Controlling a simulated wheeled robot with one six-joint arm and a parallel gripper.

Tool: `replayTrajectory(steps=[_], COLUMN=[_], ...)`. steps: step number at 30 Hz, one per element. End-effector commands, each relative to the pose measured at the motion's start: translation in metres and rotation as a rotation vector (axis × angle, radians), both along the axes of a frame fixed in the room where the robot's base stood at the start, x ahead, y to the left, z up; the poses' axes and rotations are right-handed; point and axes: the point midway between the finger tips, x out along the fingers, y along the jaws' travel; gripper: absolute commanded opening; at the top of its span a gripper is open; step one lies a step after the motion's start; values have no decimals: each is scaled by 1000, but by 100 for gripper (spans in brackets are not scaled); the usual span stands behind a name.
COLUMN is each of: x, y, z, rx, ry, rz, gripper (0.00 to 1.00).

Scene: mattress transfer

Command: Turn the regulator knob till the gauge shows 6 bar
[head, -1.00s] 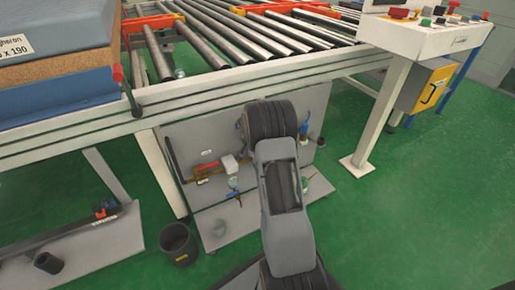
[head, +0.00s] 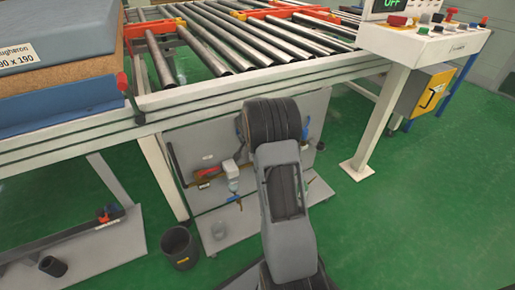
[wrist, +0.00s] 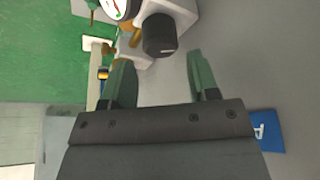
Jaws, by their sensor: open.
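The black regulator knob (wrist: 160,36) sits on a pale grey body at the top of the wrist view. The round white gauge (wrist: 114,8) is left of it, cut by the frame's top edge; a red mark and green arc show, but I cannot read its value. My gripper (wrist: 162,72) is open and empty. Its two green fingers point toward the knob, which lies just beyond their tips and between them, apart from both. In the head view my arm hides the gripper, knob and gauge.
A grey panel (head: 205,146) with pipe fittings stands beneath the roller conveyor (head: 247,73). A black bin (head: 180,246) stands left of it on the green floor. A control console (head: 425,40) stands at right. A blue sign (wrist: 266,130) shows in the wrist view.

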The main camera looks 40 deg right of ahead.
Motion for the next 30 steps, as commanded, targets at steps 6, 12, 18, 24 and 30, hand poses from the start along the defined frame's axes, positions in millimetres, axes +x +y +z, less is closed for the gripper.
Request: replayTrajectory(steps=[6, 12, 18, 24, 30], x=[-8, -14, -16, -17, -17], y=[15, 24, 28, 28, 28], z=[45, 68, 77, 78, 78], rx=[-1, 0, 1, 0, 0], ry=[-1, 0, 1, 1, 1], rz=[1, 1, 0, 0, 0], gripper=[55, 55, 55, 55, 55])
